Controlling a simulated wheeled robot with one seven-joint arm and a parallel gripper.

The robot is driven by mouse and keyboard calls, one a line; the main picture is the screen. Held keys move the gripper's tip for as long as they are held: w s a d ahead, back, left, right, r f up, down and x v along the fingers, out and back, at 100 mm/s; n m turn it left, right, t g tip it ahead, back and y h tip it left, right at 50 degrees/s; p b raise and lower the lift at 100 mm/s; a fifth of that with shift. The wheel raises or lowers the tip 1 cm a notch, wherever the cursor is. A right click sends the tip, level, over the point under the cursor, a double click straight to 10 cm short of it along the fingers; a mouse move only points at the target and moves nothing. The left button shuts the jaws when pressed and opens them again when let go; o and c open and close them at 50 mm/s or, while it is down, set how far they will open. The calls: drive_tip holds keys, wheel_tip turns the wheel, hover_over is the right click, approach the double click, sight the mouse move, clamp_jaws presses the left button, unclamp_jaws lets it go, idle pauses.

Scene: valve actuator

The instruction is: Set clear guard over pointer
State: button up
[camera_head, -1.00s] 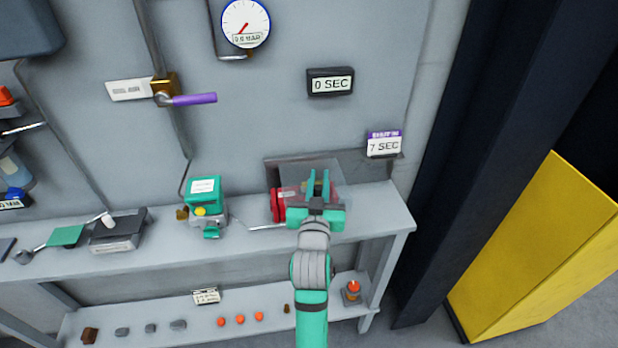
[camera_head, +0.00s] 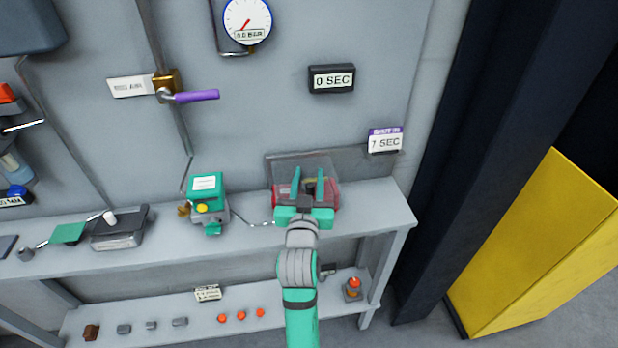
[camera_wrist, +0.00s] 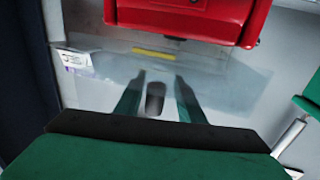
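The clear guard (camera_wrist: 215,88) is a see-through sheet or box in front of my fingers in the wrist view. In the head view it is a faint clear shape (camera_head: 322,165) around the red actuator (camera_head: 331,196) on the right of the bench. The red body also fills the top of the wrist view (camera_wrist: 190,14). My gripper (camera_head: 308,178) is at the actuator with its fingers spread. In the wrist view my gripper (camera_wrist: 158,88) has a small grey rounded piece (camera_wrist: 155,98) between its fingers, with gaps beside it. I cannot make out the pointer.
A green-topped device (camera_head: 206,200) stands left on the bench (camera_head: 375,211). A "1 SEC" display (camera_head: 385,140) is on the wall to the right and a "0 SEC" display (camera_head: 331,79) above. The lower shelf holds small parts and an orange-topped item (camera_head: 353,286).

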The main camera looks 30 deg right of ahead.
drive_tip(key=shift+s, duration=0.15)
drive_tip(key=v, duration=1)
drive_tip(key=shift+s+a, duration=0.2)
drive_tip(key=shift+a, duration=0.05)
